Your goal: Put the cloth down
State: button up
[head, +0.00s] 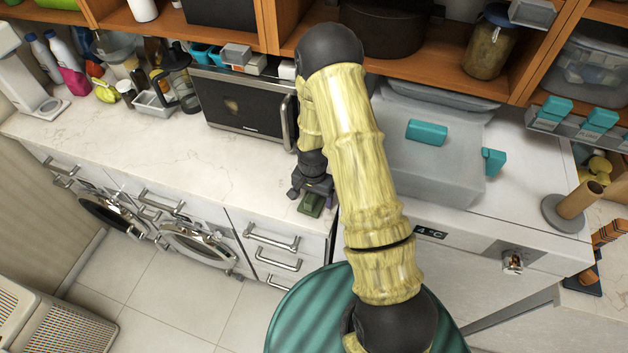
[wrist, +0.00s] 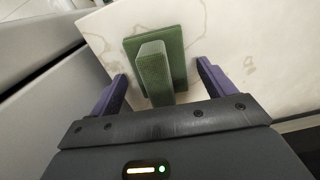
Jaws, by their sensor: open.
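The cloth looks like a green piece with a flat base and a raised ridge. It lies on the white marbled counter in the wrist view (wrist: 175,52) and shows near the counter's front edge in the head view (head: 311,204). My gripper (wrist: 160,72) is open, with one purple finger on each side of the ridge and a visible gap on both sides. In the head view my gripper (head: 312,192) is low over the counter, just above the cloth. My arm hides part of the counter behind it.
A microwave (head: 243,103) stands behind and left of my gripper. A large lidded translucent box (head: 430,165) is to the right. Bottles and small items crowd the far left. The counter (head: 130,145) left of my gripper is clear. Wooden shelves (head: 230,32) hang above.

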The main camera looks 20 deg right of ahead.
jog(key=r+b, duration=0.1)
jog(key=r, duration=0.2)
jog(key=r+b, duration=0.2)
jog(key=r, duration=0.1)
jog(key=r+b, duration=0.1)
jog(key=r, duration=0.3)
jog(key=shift+w+d+b, duration=0.15)
jog(key=shift+w+b, duration=0.1)
jog(key=shift+b, duration=0.15)
jog(key=shift+r, duration=0.85)
jog(key=shift+f, duration=0.1)
notch_tip(320, 180, down, 6)
jog(key=shift+s+p, duration=0.1)
jog(key=shift+p, duration=1)
jog(key=shift+s+a+f+p, duration=0.15)
jog(key=shift+f+p, duration=0.45)
jog(key=shift+f, duration=0.3)
jog(key=shift+s+a+f+p, duration=0.1)
jog(key=shift+f+p, duration=0.5)
jog(key=shift+f, duration=0.85)
jog(key=shift+w+r, duration=0.1)
jog(key=shift+r, duration=0.05)
